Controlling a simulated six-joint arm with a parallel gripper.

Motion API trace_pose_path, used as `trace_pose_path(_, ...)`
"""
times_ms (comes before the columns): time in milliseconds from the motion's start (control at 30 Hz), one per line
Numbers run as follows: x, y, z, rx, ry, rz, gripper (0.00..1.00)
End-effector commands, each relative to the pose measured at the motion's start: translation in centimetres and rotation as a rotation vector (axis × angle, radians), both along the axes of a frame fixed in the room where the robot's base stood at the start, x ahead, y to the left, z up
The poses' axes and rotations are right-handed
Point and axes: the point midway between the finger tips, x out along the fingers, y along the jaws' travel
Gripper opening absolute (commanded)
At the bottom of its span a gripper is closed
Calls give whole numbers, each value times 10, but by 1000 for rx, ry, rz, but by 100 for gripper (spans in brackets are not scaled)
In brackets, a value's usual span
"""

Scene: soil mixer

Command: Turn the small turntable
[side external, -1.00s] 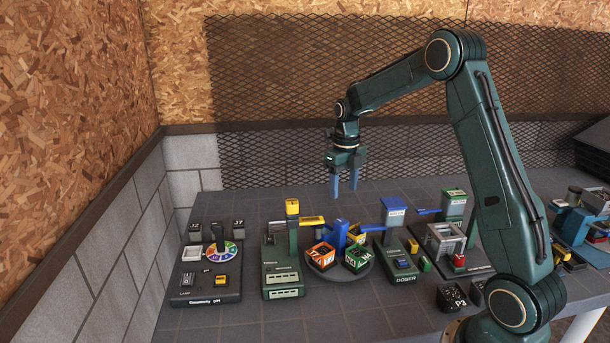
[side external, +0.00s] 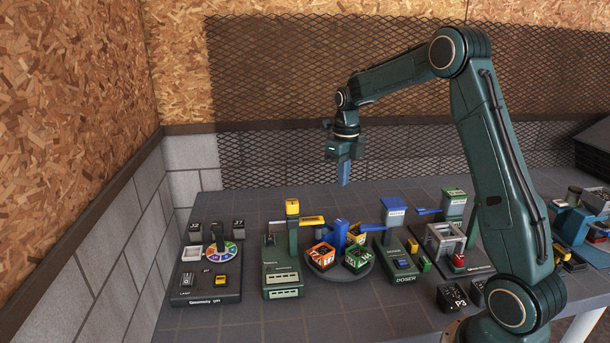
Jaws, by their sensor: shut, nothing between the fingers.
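The small turntable (side external: 325,275) is a dark round disc on the table in the middle of the side external view. An orange box (side external: 320,257) and a green box (side external: 357,259) with white markings stand on it, with a yellow box (side external: 357,233) behind them. A blue upright part (side external: 340,236) rises at its centre or just behind; I cannot tell which. My gripper (side external: 345,184) points down in the air above and behind the turntable, apart from everything. Its blue fingers are shut and empty.
A green station with a yellow-topped post (side external: 283,278) stands left of the turntable, and the green doser (side external: 402,265) stands close on its right. A dark panel with a coloured dial (side external: 210,280) is farther left. The table front (side external: 330,318) is clear.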

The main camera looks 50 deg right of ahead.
Motion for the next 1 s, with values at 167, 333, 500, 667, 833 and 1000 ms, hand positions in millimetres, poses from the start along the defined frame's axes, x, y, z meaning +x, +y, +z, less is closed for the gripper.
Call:
trace_pose_path(167, 6, -3, -5, 15, -9, 227, 0)
trace_pose_path(333, 12, -7, -10, 31, -25, 493, 0)
trace_pose_path(500, 17, -10, -16, 44, -44, 763, 0)
trace_pose_path(667, 22, -13, -21, 52, -67, 1019, 0)
trace_pose_path(833, 27, -17, -26, 57, -96, 1289, 0)
trace_pose_path(1000, 32, -20, -31, 56, -128, 1558, 0)
